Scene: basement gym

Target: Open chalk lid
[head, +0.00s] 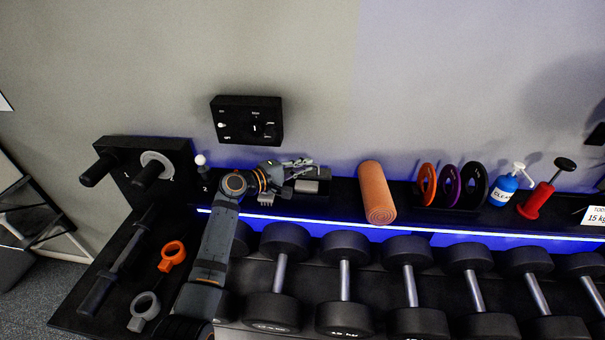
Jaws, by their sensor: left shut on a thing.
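My left gripper (300,170) reaches in over the back shelf from the left and is shut at a small grey box-like thing, which I take to be the chalk container with its lid (308,186). The fingers lie over its upper back side and hide part of it. The box is small and dark here, so I cannot tell how far the lid is raised. My right gripper is not in view.
Further right are colored discs (427,185), a blue spray bottle (504,190) and a red pump (537,200). Dumbbells (345,280) fill the front rack. A black control panel (247,119) hangs above.

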